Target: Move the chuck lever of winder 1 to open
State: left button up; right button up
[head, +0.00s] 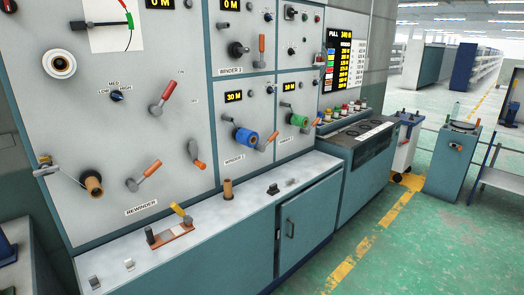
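The grey machine front (130,50) holds several winder panels. A lower-left panel has a blue roll (246,138) on its spindle and an orange-handled lever (267,143) beside it, tilted up to the right. The lower-right panel has a green roll (300,121) with an orange-handled lever (313,127) beside it. The upper-left panel, whose label seems to read winder 3, has an upright orange-handled lever (262,44). The lower labels are too small to tell surely which is winder 1. Neither of my grippers is in view.
The rewinder panel has levers with red (169,90) and orange handles. A ledge below holds a brown core (228,189) and a small red-brown block (172,235). A grey cart (408,140) and a teal cabinet (452,160) stand right. The green floor (420,240) in front is clear.

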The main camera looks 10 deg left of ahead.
aim_at(262, 148)
jog(key=i+l+u, duration=0.1)
jog(key=i, duration=0.35)
jog(key=u, duration=0.3)
jog(key=i+l+u, duration=0.65)
jog(key=l+u, duration=0.25)
